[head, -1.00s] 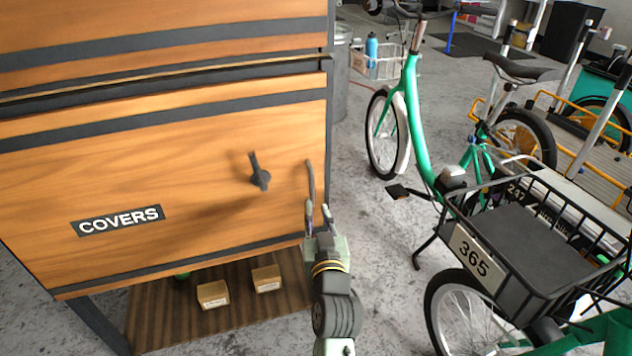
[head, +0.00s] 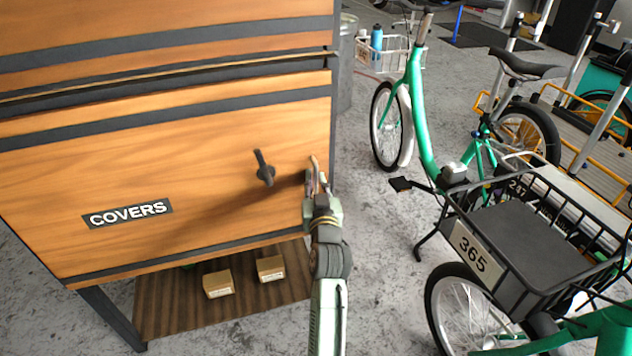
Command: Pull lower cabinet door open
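The lower cabinet door (head: 170,170) is an orange wooden panel with dark bands and a "COVERS" label (head: 127,213). It looks closed. A dark turn latch (head: 265,168) sticks out from its right half. A slim upright handle (head: 315,165) is near its right edge. My gripper (head: 316,182) is at this handle, fingers pointing up toward it. The fingers overlap the handle's lower part and seem to lie on either side of it. Whether they press on it is too small to tell.
An upper wooden panel (head: 160,20) sits above the door. Below is a wooden shelf (head: 180,310) with small boxes (head: 219,284). A green bicycle (head: 420,110) and a black basket numbered 365 (head: 525,255) stand to the right. Some grey floor (head: 385,250) is free between.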

